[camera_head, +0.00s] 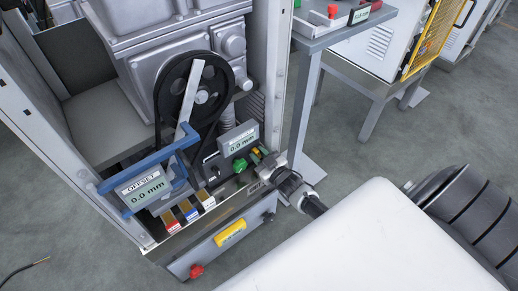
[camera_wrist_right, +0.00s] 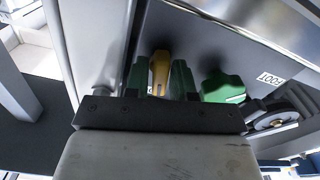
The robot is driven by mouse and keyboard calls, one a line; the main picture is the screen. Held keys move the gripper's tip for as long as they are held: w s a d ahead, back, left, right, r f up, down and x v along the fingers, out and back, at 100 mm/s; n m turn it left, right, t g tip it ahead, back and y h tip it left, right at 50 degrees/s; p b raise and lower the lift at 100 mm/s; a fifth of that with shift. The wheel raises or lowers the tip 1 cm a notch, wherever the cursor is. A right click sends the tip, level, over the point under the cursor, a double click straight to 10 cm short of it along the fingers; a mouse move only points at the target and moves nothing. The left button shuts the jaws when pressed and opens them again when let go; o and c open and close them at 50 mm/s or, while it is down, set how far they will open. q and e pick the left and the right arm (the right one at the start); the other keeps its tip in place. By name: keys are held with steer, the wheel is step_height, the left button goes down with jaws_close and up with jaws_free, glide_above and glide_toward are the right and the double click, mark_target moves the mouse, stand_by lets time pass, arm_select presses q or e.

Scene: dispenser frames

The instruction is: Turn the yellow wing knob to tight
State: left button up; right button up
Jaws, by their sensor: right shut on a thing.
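The yellow wing knob (camera_wrist_right: 160,72) sits between the two dark green fingers of my right gripper (camera_wrist_right: 159,82) in the right wrist view. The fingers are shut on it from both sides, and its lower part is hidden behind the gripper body. In the head view my right gripper (camera_head: 262,161) reaches from the right to the low front of the machine frame, and only a small bit of the yellow knob (camera_head: 257,149) shows there. My left gripper is not in view.
A green knob (camera_wrist_right: 223,87) stands close beside the right finger, near a label reading FOOT. It also shows in the head view (camera_head: 240,165). A blue-framed OFFSET display (camera_head: 143,190) reads 0.0 mm. A belt pulley (camera_head: 201,97) is above. A grey table (camera_head: 345,38) stands behind right.

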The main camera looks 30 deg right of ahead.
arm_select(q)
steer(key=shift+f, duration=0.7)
arm_select(e)
steer(key=shift+m, duration=1.3)
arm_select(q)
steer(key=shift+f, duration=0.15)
arm_select(e)
steer(key=o, duration=0.8)
steer(key=shift+c, duration=0.2)
steer(key=shift+s+p, duration=0.3)
steer(key=shift+s, duration=0.05)
arm_select(q)
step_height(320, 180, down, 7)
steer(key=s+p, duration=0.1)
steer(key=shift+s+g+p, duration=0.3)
steer(key=shift+p, duration=0.1)
arm_select(e)
steer(key=s, duration=1)
steer(key=shift+d, duration=0.45)
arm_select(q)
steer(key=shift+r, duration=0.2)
